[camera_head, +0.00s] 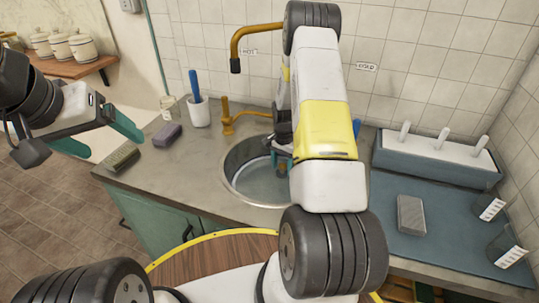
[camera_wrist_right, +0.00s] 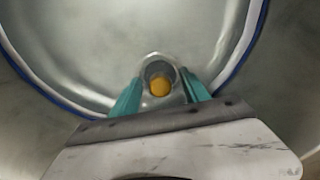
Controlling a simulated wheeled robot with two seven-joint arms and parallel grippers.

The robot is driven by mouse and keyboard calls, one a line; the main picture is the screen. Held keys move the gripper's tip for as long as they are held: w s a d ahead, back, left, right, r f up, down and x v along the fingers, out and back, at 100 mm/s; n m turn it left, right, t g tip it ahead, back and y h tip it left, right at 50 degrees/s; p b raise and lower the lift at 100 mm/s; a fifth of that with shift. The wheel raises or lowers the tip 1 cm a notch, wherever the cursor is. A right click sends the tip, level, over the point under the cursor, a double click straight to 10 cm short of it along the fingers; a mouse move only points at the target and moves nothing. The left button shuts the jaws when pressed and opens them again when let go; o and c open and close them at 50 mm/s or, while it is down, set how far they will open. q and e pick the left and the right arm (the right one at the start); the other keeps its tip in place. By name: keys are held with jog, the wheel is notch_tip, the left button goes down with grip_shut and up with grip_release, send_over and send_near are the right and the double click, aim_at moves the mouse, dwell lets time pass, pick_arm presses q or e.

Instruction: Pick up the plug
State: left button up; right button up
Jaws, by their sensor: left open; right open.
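A round grey fitting (camera_wrist_right: 160,66) sits at the bottom of the metal sink (camera_head: 240,170). A small orange-yellow piece (camera_wrist_right: 160,87) shows inside it, apparently the plug; its shape is partly unclear. My right gripper (camera_wrist_right: 163,80) is open, with its teal fingers on either side of the fitting in the right wrist view. I cannot tell whether they touch it. In the head view my right arm hides much of the sink, and the plug does not show. My left gripper (camera_head: 108,140) is open and empty at the left, away from the sink.
A brass tap (camera_head: 228,115) stands behind the sink. A sponge (camera_head: 168,134), a brush (camera_head: 122,157) and a white cup (camera_head: 198,112) are to its left. A trough (camera_head: 432,160) and a grey block (camera_head: 411,215) are to its right.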

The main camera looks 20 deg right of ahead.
jog(key=shift+c, duration=0.2)
grip_shut()
